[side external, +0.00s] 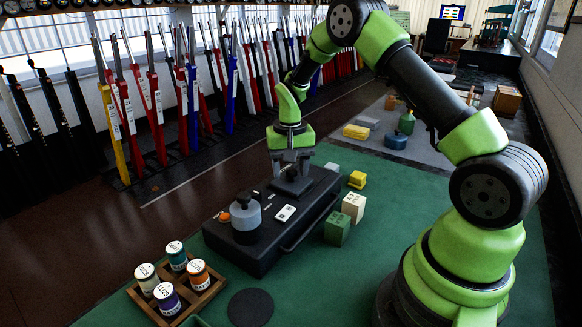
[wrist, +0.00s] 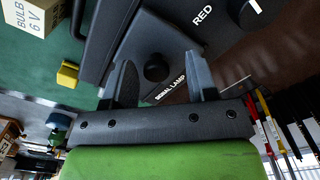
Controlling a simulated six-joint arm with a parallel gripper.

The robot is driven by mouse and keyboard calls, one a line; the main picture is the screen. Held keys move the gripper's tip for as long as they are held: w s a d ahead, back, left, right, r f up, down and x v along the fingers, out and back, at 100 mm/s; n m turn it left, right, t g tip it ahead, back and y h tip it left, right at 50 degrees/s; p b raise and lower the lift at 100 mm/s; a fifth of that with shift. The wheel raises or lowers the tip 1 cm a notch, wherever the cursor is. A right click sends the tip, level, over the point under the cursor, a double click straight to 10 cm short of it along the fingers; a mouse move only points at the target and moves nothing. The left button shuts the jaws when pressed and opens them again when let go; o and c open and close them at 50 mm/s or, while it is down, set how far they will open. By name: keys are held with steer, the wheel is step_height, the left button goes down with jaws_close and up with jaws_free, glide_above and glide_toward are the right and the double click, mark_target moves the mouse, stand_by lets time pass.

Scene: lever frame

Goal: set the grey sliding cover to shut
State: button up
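The grey sliding cover (side external: 293,187) is a dark flat plate with a round black knob (wrist: 157,67). It lies on top of the black lamp box (side external: 267,250), toward the box's far end. The words SIGNAL LAMP and RED show on the box in the wrist view. My gripper (side external: 291,168) points down over the cover. In the wrist view its two fingers (wrist: 162,75) stand on either side of the knob, with a visible gap at each side. Whether the fingertips reach down beside the knob's full height is hard to tell.
A grey cylinder (side external: 245,219) and an orange knob (side external: 224,217) are at the box's near end. Green (side external: 337,228) and cream (side external: 353,206) blocks and a yellow piece (side external: 357,180) stand to its right. A wooden tray (side external: 205,292) of labelled jars is at the front left.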

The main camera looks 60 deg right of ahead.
mark_target(290, 172)
step_height(290, 172, up, 10)
stand_by(0.6)
steer(key=s+a+r+n+t, duration=0.2)
steer(key=s+a+r+t, duration=0.2)
steer(key=s+a+r, duration=0.65)
steer(key=s+a+r+n+t+y, duration=0.1)
steer(key=s+a+n+t+y, duration=0.1)
steer(key=s, duration=0.8)
steer(key=a+n+t, duration=0.1)
steer(key=a, duration=0.1)
steer(key=shift+a+r, duration=0.35)
steer(key=shift+s, duration=0.1)
stand_by(0.4)
